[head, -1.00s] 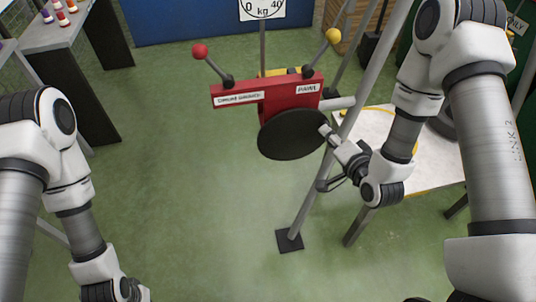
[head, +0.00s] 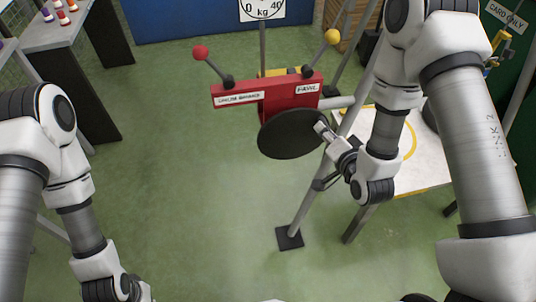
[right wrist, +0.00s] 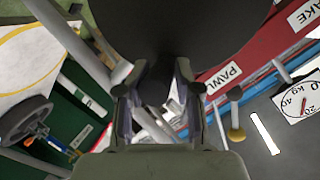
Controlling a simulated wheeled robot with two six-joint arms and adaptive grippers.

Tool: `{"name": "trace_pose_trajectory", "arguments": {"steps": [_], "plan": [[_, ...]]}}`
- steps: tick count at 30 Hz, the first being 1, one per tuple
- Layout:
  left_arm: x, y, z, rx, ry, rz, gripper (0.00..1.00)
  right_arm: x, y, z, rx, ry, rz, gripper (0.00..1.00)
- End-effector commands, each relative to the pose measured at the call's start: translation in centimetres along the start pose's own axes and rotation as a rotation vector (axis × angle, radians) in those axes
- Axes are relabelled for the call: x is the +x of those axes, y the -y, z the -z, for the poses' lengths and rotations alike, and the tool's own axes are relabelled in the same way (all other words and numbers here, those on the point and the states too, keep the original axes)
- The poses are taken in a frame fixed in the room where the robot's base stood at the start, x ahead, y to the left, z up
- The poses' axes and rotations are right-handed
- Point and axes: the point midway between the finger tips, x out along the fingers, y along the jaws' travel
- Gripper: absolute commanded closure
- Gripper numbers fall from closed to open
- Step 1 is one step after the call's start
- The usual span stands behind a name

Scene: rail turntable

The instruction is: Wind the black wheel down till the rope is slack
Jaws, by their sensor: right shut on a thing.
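The black wheel (head: 290,136) is a flat dark disc at the front of the red winch housing (head: 290,94), in the middle of the head view. It also fills the top of the right wrist view (right wrist: 180,25). My right gripper (head: 321,126) is at the wheel's right edge. In the right wrist view its fingers (right wrist: 153,88) are closed around the wheel's dark handle (right wrist: 152,84), mostly hidden between them. I cannot make out the rope. My left arm is low at the left, and its fingers are out of frame.
A red-knobbed lever (head: 200,53) and a yellow-knobbed lever (head: 332,37) rise from the housing. A kg dial (head: 262,8) stands behind. A grey slanted post (head: 312,195) and a white-topped table (head: 425,160) are right of the wheel. The floor to the left is clear.

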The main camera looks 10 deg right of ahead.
Motion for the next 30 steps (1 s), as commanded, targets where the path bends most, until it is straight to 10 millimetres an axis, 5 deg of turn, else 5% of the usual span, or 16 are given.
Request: {"name": "trace_pose_trajectory", "arguments": {"steps": [30], "plan": [[-1.1, 0.0, 0.0, 0.0, 0.0, 0.0, 1.0, -0.4, 1.9, -0.3, -0.207, -0.034, -0.056, 1.0]]}}
